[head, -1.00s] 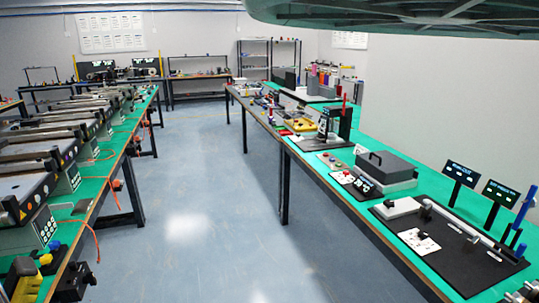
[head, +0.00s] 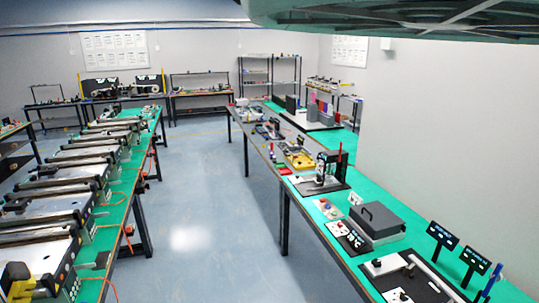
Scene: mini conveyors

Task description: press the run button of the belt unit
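Several mini conveyor belt units (head: 42,217) stand in a row along the green-topped table on the left. The nearest unit, at the lower left corner, is partly cut off by the frame. I cannot tell which unit the task means. My gripper is not in view.
A blue-grey floor aisle (head: 200,205) runs clear between the left table and the long right bench (head: 420,234). The right bench carries a grey lidded box (head: 378,220), a small press and two dark displays. Shelves and benches stand along the back wall.

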